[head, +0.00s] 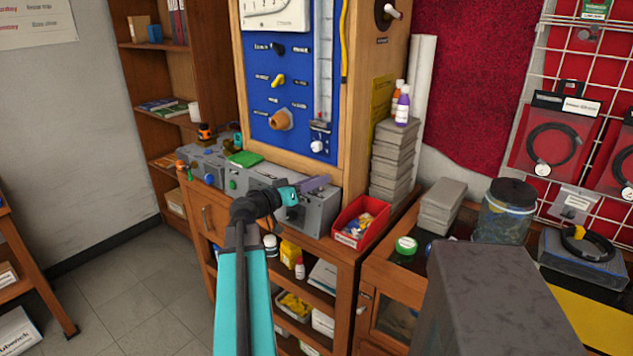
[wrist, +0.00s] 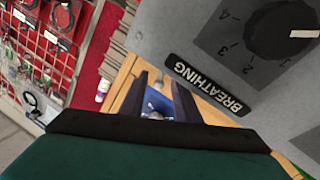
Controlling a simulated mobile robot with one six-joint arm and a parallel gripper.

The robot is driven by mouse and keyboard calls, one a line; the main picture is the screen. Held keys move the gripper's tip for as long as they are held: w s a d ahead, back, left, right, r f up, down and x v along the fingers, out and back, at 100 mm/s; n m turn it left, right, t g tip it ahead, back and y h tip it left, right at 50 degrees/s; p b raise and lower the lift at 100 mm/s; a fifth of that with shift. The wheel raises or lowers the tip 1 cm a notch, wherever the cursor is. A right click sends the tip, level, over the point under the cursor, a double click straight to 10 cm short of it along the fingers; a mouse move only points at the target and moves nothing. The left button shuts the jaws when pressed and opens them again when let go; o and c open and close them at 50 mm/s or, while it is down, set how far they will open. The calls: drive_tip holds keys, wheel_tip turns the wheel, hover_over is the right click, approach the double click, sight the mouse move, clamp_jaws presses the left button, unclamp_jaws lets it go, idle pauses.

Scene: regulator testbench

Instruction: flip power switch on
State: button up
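The tall blue panel (head: 290,100) carries several knobs. At its lower right is a small pale round-tipped control (head: 317,146); I cannot read its label or tell whether it is the power switch. My gripper (head: 314,186) is in front of the grey boxes, below that control. In the wrist view my gripper (wrist: 160,92) has its two dark fingers apart. A blue surface and a pale rounded part (wrist: 155,103) show beyond the gap, and nothing is held. A grey panel (wrist: 225,55) with a black "BREATHING" label and a dark dial (wrist: 285,28) is close on the right.
A grey box (head: 309,212) stands by my gripper, left of a red bin (head: 360,221) of small parts. A stack of grey boxes (head: 393,160) rises beside the panel. A jar (head: 505,212) is farther right. Open floor lies at left.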

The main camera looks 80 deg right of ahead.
drive_tip(key=shift+s+d, duration=0.2)
drive_tip(key=shift+d, duration=0.05)
drive_tip(key=shift+c, duration=0.2)
clamp_jaws()
drive_tip(key=shift+a+f, duration=0.1)
drive_tip(key=shift+a, duration=0.25)
drive_tip(key=shift+d, duration=0.25)
drive_tip(key=shift+b, duration=0.4)
